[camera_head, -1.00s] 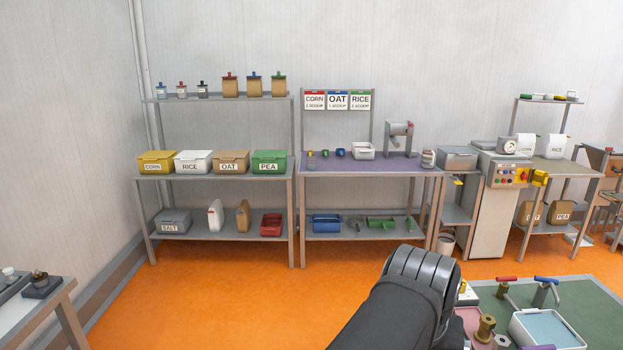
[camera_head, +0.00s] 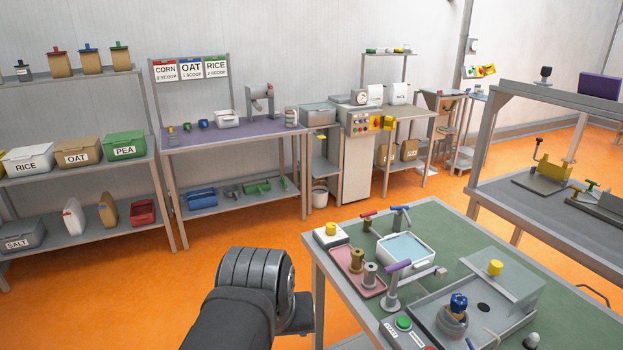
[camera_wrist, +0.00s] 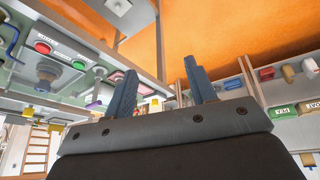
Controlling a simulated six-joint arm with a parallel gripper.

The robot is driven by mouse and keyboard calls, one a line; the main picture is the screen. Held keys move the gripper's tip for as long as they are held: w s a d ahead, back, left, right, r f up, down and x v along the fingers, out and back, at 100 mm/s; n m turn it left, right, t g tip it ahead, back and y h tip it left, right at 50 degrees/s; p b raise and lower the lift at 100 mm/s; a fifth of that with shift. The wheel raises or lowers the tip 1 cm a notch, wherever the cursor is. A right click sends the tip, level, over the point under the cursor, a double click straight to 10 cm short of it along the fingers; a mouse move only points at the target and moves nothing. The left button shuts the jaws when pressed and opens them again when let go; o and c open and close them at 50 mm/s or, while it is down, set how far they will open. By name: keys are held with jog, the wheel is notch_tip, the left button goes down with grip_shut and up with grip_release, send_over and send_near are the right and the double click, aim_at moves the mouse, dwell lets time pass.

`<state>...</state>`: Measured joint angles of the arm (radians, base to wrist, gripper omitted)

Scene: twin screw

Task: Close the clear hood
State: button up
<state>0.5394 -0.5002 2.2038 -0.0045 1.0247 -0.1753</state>
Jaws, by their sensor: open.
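The clear hood (camera_head: 522,284) is a see-through panel on the green-topped bench at the lower right of the head view. It stands raised and tilted at the back of a grey tray-like station (camera_head: 428,313), with a yellow knob (camera_head: 495,267) at it. A blue-topped part (camera_head: 458,303) sits uncovered in the station. My gripper shows in the wrist view (camera_wrist: 160,82), its two blue fingers apart with nothing between them. In the head view my wrist is left of the bench, well away from the hood, and the fingers cannot be made out.
On the green bench (camera_head: 440,222) stand a purple-handled lever (camera_head: 398,267), a white bin (camera_head: 405,262), a pink tray (camera_head: 347,262) with spools, and a button box (camera_head: 402,330). A grey-framed bench (camera_head: 545,215) stands behind at the right. Open orange floor lies left of the bench.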

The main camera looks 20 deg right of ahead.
jog(key=c, duration=0.4)
jog(key=shift+w+d+r+m, duration=0.2)
jog(key=shift+w+d+r, duration=0.2)
jog(key=shift+d, duration=0.2)
jog(key=shift+w+d+r+m, duration=0.2)
jog(key=shift+w+d+r, duration=0.1)
jog(key=shift+d+r, duration=0.25)
grip_shut()
jog(key=w+d+r+m+g, duration=0.1)
jog(key=w+d+r+m, duration=0.15)
jog(key=d, duration=0.55)
jog(key=w+d+r+m+h, duration=0.1)
jog(key=d+r+m, duration=0.15)
jog(key=d, duration=0.55)
jog(key=w+d+r+m+g, duration=0.1)
jog(key=w+d+r+m, duration=0.15)
jog(key=d, duration=0.65)
jog(key=m+g, duration=0.2)
jog(key=m, duration=0.4)
send_over(503, 271)
jog(key=a, duration=0.1)
notch_tip(503, 271, down, 3)
jog(key=shift+n, duration=0.25)
jog(key=x, duration=0.9)
jog(key=shift+s+d+f, duration=0.1)
jog(key=shift+d+f, duration=0.05)
jog(key=shift+f, duration=0.1)
jog(key=a, duration=0.2)
jog(key=shift+a+r, duration=0.3)
jog(key=shift+a, duration=0.7)
